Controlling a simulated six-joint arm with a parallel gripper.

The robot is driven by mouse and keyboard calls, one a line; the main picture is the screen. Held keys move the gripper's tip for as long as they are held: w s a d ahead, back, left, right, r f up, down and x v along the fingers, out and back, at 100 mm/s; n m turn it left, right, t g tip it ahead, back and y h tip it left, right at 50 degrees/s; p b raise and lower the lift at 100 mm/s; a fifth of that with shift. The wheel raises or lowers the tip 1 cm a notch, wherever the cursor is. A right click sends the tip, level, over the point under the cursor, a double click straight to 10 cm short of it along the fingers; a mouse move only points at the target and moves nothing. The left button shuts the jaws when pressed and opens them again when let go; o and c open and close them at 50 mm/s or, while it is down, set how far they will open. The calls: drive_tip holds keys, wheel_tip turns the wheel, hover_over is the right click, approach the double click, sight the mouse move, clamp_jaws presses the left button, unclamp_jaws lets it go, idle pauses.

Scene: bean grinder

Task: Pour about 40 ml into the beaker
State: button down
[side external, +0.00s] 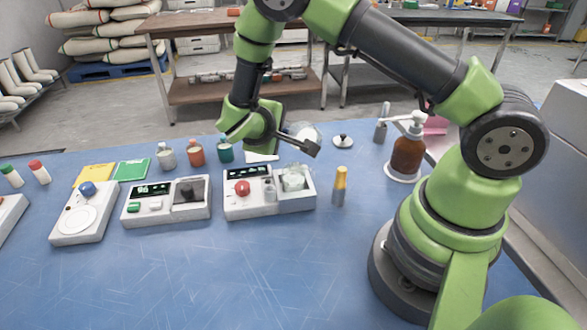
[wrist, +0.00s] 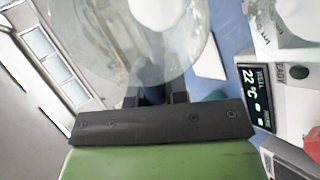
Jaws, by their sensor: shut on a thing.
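My gripper (side external: 302,142) is shut on a clear glass vessel (side external: 306,131), held in the air above and behind the device with the red knob. The vessel fills the top of the wrist view (wrist: 150,40), with my gripper's fingers (wrist: 155,97) at its near side. Its tilt and any liquid in it are hard to make out. A clear beaker (side external: 293,179) stands in the right bay of that device, below and apart from the held vessel. It also shows with printed marks at the wrist view's upper right (wrist: 275,25). Its fill level is unclear.
The device (side external: 243,206) has a display reading 22 °C in the wrist view (wrist: 256,90). A yellow-topped tool (side external: 340,187) and an amber pump bottle (side external: 408,152) stand to its right. Small bottles (side external: 196,153) stand behind. The front of the blue table (side external: 220,275) is clear.

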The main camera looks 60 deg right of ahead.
drive_tip(key=shift+r+g+y, duration=0.3)
drive_tip(key=shift+r+y, duration=0.1)
drive_tip(key=shift+y, duration=0.8)
drive_tip(key=shift+d+f+y, duration=0.25)
drive_tip(key=shift+f+y, duration=0.1)
drive_tip(key=shift+y, duration=0.55)
drive_tip(key=shift+w+d+g+y, duration=0.2)
drive_tip(key=shift+d+g+y, duration=0.45)
drive_tip(key=shift+y, duration=0.65)
drive_tip(key=shift+w+d+f+g+y, duration=0.1)
drive_tip(key=shift+d+f+y, duration=0.25)
drive_tip(key=shift+f+y, duration=0.3)
drive_tip(key=shift+w+d+f+g+y, duration=0.1)
drive_tip(key=shift+d+f+y, duration=0.25)
drive_tip(key=shift+f+y, duration=0.35)
drive_tip(key=shift+w+d+f+g+y, duration=0.1)
drive_tip(key=shift+d+f+y, duration=0.35)
drive_tip(key=shift+y, duration=0.3)
drive_tip(key=shift+a+f, duration=0.1)
